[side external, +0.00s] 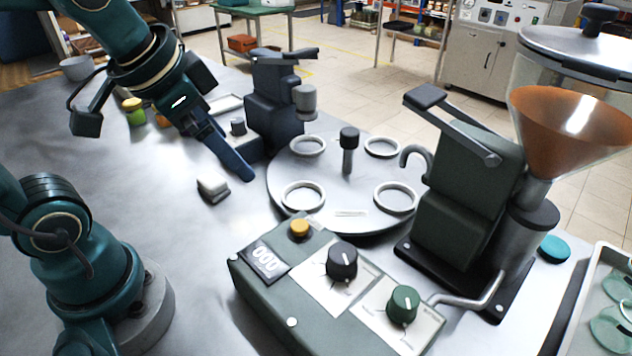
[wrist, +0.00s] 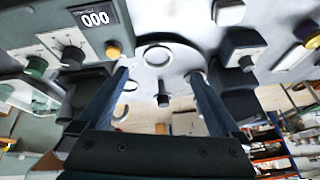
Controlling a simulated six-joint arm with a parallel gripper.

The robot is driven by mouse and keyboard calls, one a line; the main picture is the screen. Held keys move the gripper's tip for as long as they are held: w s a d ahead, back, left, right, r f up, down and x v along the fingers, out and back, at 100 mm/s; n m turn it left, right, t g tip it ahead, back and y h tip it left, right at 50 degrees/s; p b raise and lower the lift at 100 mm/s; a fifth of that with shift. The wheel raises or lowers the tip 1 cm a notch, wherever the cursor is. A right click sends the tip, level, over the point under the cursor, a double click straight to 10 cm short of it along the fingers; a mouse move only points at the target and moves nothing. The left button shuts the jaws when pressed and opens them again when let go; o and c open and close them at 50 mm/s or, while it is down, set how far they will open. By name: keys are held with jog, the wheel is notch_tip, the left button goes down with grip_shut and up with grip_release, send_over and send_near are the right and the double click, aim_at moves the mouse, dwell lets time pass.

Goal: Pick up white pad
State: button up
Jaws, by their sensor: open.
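The white pad (side external: 213,187) is a small block with a white top and a dark lower edge. It lies on the grey table, left of the round turntable. The pad is outside the fingers there.
The turntable (side external: 338,222) with several white rings and a dark center post stands right of the pad. A control box (side external: 300,285) with knobs is in front. A dark block with a knob (side external: 238,128) stands behind. The table left of the pad is clear.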

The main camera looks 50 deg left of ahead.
aim_at(214, 177)
jog(key=w+a+f+g, duration=0.35)
jog(key=w+a, duration=0.25)
jog(key=a, duration=0.2)
jog(key=a+f+n, duration=0.1)
jog(key=a+f, duration=0.1)
jog(key=f, duration=0.1)
jog(key=s+a+f+n+g, duration=0.1)
jog(key=a+f, duration=0.2)
jog(key=s+a+f+n+g, duration=0.1)
jog(key=a+f, duration=0.2)
jog(key=shift+a+h, duration=0.25)
jog(key=shift+h, duration=0.05)
jog(key=shift+s+f, duration=0.1)
jog(key=shift+f, duration=2.35)
jog(key=c, duration=1.2)
notch_tip(214, 177, up, 10)
jog(key=shift+r, duration=0.1)
jog(key=shift+c, duration=0.2)
